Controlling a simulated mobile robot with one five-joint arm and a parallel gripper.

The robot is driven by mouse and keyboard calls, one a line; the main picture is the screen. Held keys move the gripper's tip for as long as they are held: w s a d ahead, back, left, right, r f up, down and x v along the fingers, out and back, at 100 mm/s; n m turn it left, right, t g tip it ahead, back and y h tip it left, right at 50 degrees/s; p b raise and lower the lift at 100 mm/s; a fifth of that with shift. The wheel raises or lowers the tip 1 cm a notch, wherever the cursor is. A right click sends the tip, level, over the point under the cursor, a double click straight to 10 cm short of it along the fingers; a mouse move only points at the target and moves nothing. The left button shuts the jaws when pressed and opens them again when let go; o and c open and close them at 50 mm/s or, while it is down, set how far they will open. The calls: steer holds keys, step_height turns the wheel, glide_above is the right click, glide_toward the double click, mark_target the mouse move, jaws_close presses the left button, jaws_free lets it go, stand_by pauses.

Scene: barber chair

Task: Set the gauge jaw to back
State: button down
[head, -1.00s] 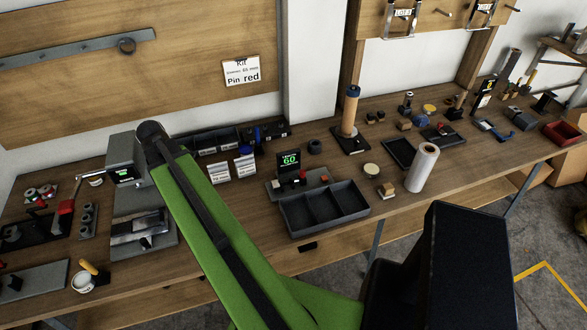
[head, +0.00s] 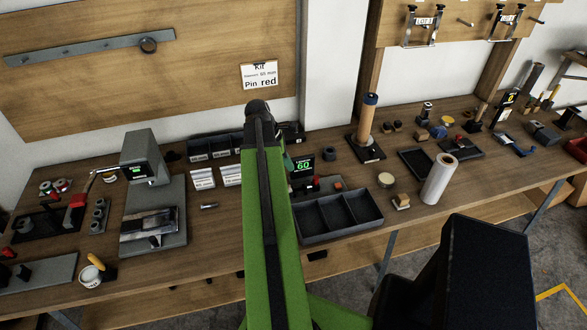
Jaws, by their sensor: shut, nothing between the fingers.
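The arm covers the left part of the gauge. I cannot tell which small part is the jaw, or how far back it sits. My gripper is not visible; the upright arm hides whatever lies behind it. A small dark green shape shows at the arm's right edge beside the display, and I cannot tell what it is.
A black compartment tray (head: 340,214) stands in front of the gauge. A grey machine (head: 140,158) and white-labelled packets (head: 203,179) are to the left. A wooden post (head: 366,123) and a white roll (head: 439,178) stand to the right. A small metal piece (head: 209,206) lies on bare bench.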

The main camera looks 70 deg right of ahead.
mark_target(313, 184)
steer(key=b+x, duration=0.6)
steer(key=x, duration=0.2)
steer(key=shift+w+f, duration=0.15)
steer(key=shift+f, duration=0.1)
steer(key=shift+s+d+r+p, duration=0.25)
steer(key=shift+s+d+r, duration=0.1)
steer(key=shift+s, duration=0.25)
steer(key=shift+s+d+r+p, duration=0.25)
steer(key=shift+s+d, duration=0.1)
steer(key=shift+s, duration=0.25)
steer(key=shift+s+d, duration=0.25)
steer(key=shift+s, duration=0.2)
steer(key=shift+w, duration=0.1)
